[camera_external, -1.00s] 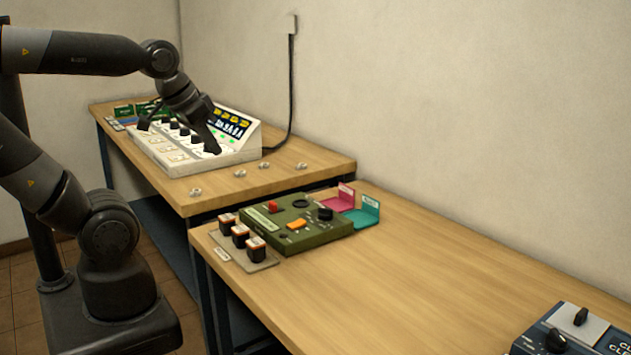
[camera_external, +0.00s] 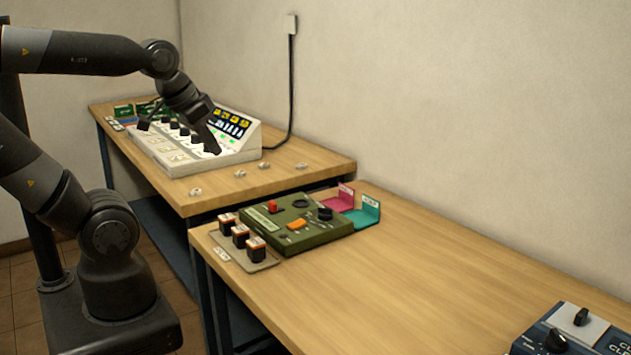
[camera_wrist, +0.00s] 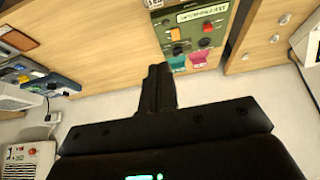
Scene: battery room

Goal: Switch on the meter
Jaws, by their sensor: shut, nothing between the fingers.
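A green instrument box (camera_external: 310,235) with a red switch (camera_external: 272,206), an orange part (camera_external: 296,224) and a black knob (camera_external: 325,213) sits on the near wooden table; it looks like the meter, but its label is not readable. It also shows in the wrist view (camera_wrist: 200,25), beyond my fingers. My gripper (camera_external: 213,148) is over the white console (camera_external: 205,155) on the far table, away from the green box. In the wrist view my gripper (camera_wrist: 158,70) has its fingers together with nothing between them. Whether it touches the console cannot be told.
Several black-and-orange batteries (camera_external: 240,236) stand left of the green box. A pink tray (camera_external: 336,204) and a teal tray (camera_external: 366,214) lie behind it. A dark blue device (camera_external: 565,335) sits at the lower right. The table between is clear. Small metal pieces lie on the far table.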

